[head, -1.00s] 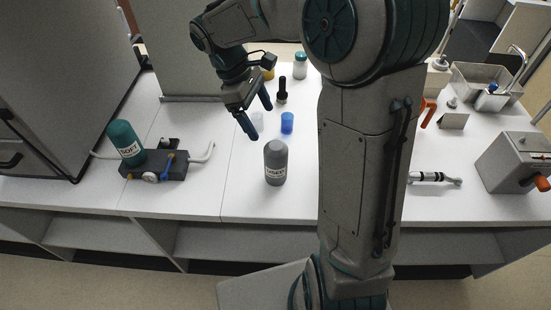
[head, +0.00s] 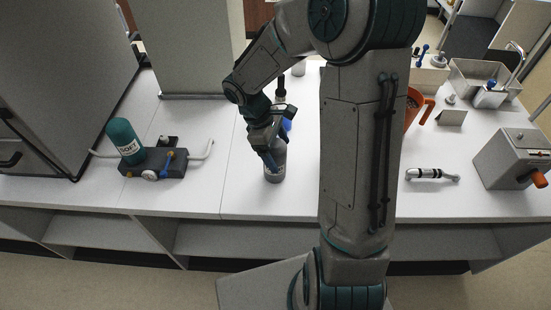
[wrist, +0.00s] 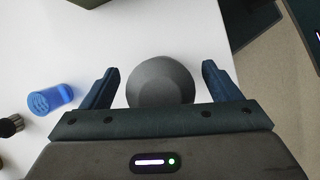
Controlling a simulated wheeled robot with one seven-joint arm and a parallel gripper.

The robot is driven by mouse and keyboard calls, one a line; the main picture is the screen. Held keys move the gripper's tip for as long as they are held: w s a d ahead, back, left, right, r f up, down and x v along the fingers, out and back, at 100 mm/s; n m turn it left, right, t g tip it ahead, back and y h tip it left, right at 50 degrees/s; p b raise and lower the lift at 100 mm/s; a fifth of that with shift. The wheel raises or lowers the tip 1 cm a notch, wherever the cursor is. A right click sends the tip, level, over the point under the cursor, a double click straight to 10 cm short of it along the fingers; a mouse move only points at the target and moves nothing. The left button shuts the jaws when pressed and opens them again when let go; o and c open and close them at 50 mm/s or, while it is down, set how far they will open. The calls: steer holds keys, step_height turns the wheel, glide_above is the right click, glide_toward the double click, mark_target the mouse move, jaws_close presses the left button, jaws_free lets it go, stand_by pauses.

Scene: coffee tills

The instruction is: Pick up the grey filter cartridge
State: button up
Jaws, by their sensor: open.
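The grey filter cartridge (head: 275,166) stands upright on the white counter in the head view, partly hidden by my gripper (head: 270,158). In the wrist view the rounded top of the cartridge (wrist: 160,83) lies between the two blue fingers of my gripper (wrist: 160,80). The gripper is open and holds nothing. The label on the cartridge is hidden now.
A blue cup (wrist: 50,98) stands close by on the counter. A teal cartridge (head: 125,142) sits on a dark filter head (head: 155,163) at left. Counter left of the grey cartridge is clear.

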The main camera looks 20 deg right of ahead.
steer(key=shift+f, duration=0.15)
steer(key=c, duration=1.3)
